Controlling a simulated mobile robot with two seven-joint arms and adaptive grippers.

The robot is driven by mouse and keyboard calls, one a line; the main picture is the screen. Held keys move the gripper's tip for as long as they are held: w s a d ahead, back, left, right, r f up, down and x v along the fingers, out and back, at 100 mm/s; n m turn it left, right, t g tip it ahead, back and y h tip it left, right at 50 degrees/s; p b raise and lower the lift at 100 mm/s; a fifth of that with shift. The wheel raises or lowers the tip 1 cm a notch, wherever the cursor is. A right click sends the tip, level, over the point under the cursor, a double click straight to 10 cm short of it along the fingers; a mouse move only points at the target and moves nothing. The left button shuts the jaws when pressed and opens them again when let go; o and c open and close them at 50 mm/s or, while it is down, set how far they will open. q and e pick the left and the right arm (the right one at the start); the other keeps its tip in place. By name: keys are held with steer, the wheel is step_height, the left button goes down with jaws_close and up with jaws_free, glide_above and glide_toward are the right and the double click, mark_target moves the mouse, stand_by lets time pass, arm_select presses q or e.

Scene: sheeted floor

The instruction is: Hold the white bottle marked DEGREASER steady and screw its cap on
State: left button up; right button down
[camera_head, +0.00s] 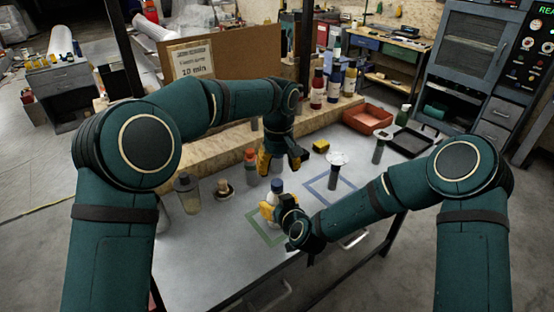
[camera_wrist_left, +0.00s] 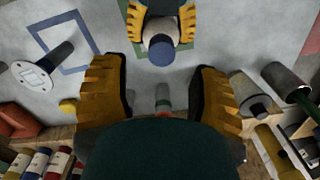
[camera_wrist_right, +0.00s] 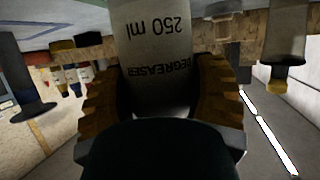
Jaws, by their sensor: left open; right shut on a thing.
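The white DEGREASER bottle (camera_head: 272,198) stands upright near the green outline on the table. Its label, reading DEGREASER 250 ml, shows upside down in the right wrist view (camera_wrist_right: 160,45). A dark blue cap (camera_wrist_left: 160,49) sits on the bottle's top; I cannot tell how tight it is. My right gripper (camera_head: 277,208) is shut around the bottle's body; its yellow fingers flank the bottle in the left wrist view. My left gripper (camera_head: 281,160) is open and empty, above and a little behind the bottle, pointing down. The cap lies beyond its fingers in the left wrist view.
A blue square outline (camera_head: 328,190) lies right of the bottle. A dark cylinder with a pale disc top (camera_head: 337,166) stands there, near a yellow block (camera_head: 321,146). A red bin (camera_head: 367,119) is at the back right.

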mark_target(277, 182)
arm_select(q)
steer(key=n, duration=0.2)
steer(key=r+n, duration=0.1)
steer(key=n, duration=0.1)
steer(key=shift+a+n, duration=0.1)
steer(key=shift+n, duration=0.3)
steer(key=n, duration=0.2)
steer(key=r+n, duration=0.1)
steer(key=n, duration=0.1)
steer(key=shift+w+a, duration=0.1)
steer(key=shift+f, duration=4.05)
steer(key=shift+o, duration=0.2)
jaws_close()
